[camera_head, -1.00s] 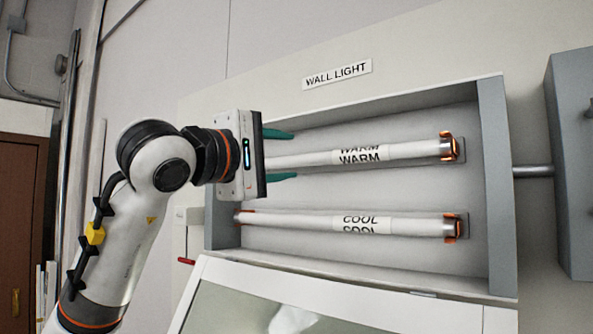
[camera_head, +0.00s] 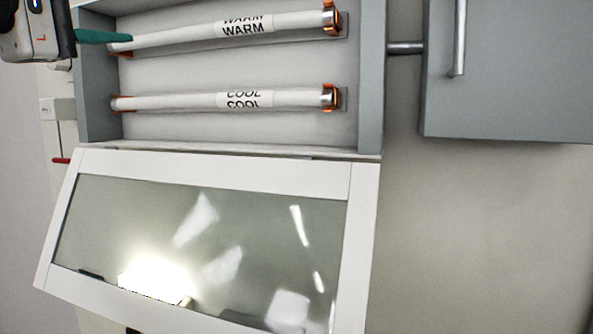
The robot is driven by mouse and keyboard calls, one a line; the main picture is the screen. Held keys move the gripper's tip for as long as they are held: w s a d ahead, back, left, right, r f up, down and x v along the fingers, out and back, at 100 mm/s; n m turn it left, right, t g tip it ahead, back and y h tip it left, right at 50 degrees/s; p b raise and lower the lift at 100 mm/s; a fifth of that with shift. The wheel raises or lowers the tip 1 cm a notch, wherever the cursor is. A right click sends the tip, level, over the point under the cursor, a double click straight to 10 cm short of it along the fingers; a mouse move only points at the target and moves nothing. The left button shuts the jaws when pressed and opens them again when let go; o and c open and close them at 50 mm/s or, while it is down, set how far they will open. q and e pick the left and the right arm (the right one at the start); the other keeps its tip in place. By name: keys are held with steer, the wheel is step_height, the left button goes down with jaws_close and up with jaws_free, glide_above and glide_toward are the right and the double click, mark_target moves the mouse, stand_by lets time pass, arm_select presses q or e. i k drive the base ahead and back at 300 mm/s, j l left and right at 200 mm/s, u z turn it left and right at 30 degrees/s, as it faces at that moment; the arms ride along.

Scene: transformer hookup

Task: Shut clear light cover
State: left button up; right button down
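The clear light cover (camera_head: 362,235) is a white frame around a clear pane. It hangs open, tilted down and outward from the lower edge of the grey wall light box (camera_head: 371,75). Inside the box are the warm tube (camera_head: 190,37) and, below it, the cool tube (camera_head: 190,102), both seated in orange-edged holders. My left gripper (camera_head: 103,37) is at the top left, partly cut off by the picture edge. One teal finger shows by the left end of the warm tube; its opening cannot be judged. My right gripper is not in view.
A grey cabinet (camera_head: 520,80) with a bar handle stands at the upper right, joined to the light box by a conduit (camera_head: 405,47). A small red lever (camera_head: 61,160) shows left of the box. The wall below the cabinet is bare.

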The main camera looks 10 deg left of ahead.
mark_target(357, 183)
steer(key=k+j, duration=0.15)
steer(key=k, duration=0.6)
steer(key=k+j, duration=0.15)
steer(key=k, duration=0.6)
